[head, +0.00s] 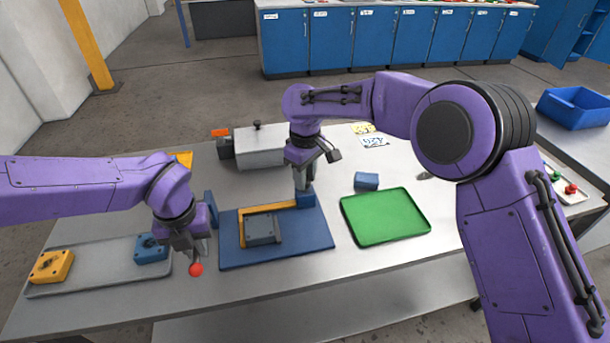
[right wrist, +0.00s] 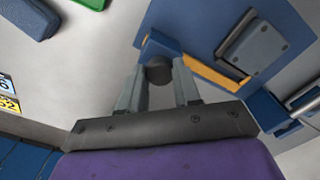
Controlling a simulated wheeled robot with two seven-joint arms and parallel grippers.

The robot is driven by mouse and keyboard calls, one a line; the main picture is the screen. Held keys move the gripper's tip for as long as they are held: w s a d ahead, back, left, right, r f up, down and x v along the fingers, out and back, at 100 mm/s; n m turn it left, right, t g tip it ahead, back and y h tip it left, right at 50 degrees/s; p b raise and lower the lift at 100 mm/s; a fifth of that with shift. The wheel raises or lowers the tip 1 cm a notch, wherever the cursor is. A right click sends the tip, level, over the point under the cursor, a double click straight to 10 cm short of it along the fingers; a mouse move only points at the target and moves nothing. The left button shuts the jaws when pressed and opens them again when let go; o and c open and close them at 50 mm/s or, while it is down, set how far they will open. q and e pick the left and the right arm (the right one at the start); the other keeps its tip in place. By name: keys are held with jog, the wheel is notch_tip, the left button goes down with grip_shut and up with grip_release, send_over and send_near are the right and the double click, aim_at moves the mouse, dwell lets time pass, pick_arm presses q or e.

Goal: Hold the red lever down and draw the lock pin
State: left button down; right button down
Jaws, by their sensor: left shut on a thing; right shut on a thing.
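My left gripper (head: 190,252) is shut on the red lever, whose red ball knob (head: 196,270) shows just below the fingertips, low over the table at the left of the blue base plate (head: 285,252). My right gripper (head: 303,187) points down at the plate's far right corner and is shut on the lock pin. In the right wrist view the pin's dark round head (right wrist: 159,70) sits between the two fingers, over a blue block (head: 305,199). How far the pin is in the block is hidden. A grey valve part (head: 262,230) lies on the plate beside a yellow angle strip (head: 245,213).
A green tray (head: 385,216) and a small blue block (head: 366,181) are at the right. A grey tray (head: 100,272) with yellow and blue parts is at the left. A grey lidded box (head: 260,147) stands behind. The table's front strip is clear.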

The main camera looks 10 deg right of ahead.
pick_arm(q)
jog(key=shift+f, duration=0.1)
pick_arm(e)
jog(key=shift+r, duration=1.45)
jog(key=c, duration=0.8)
grip_release()
jog(key=shift+r, duration=0.15)
notch_tip(320, 180, up, 12)
jog(key=shift+f, duration=0.1)
